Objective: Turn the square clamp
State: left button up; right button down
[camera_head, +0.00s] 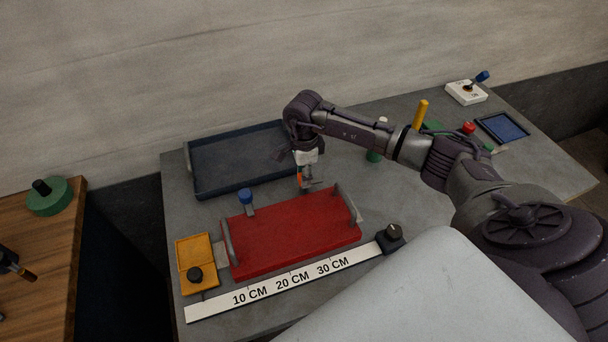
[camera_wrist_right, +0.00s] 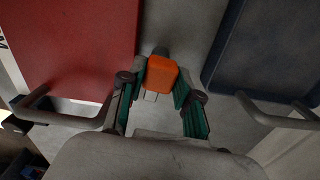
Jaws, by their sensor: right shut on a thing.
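The square clamp shows as an orange block (camera_wrist_right: 161,76) in the right wrist view, with a dark grey part behind it. In the head view only a small orange patch (camera_head: 299,174) of it shows, at the far edge of the red tray. My right gripper (camera_head: 306,182) reaches down there between the red tray and the dark blue tray. In the right wrist view its two green-padded fingers (camera_wrist_right: 160,90) stand on both sides of the orange block and are shut on it. The fingers and wrist hide part of the clamp. My left gripper is not in view.
The red tray (camera_head: 290,235) has upright end handles; a blue-topped peg (camera_head: 246,197) stands beside it. The dark blue tray (camera_head: 235,160) lies behind. A yellow block (camera_head: 196,252) and a ruler strip (camera_head: 270,288) are near the front. A yellow post (camera_head: 421,114) stands right.

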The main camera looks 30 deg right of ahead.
jog(key=m+b, duration=0.1)
jog(key=m, duration=0.2)
jog(key=shift+f+b, duration=0.1)
jog(key=shift+b, duration=0.3)
jog(key=m+b, duration=0.1)
jog(key=m, duration=0.3)
jog(key=shift+m+b, duration=0.35)
jog(key=shift+m, duration=0.05)
jog(key=m+b, duration=0.1)
jog(key=m, duration=0.3)
jog(key=shift+m, duration=0.3)
jog(key=m, duration=0.4)
jog(key=shift+b, duration=0.4)
jog(key=shift+w+m, duration=0.1)
jog(key=shift+m, duration=0.2)
jog(key=c, duration=0.8)
grip_release()
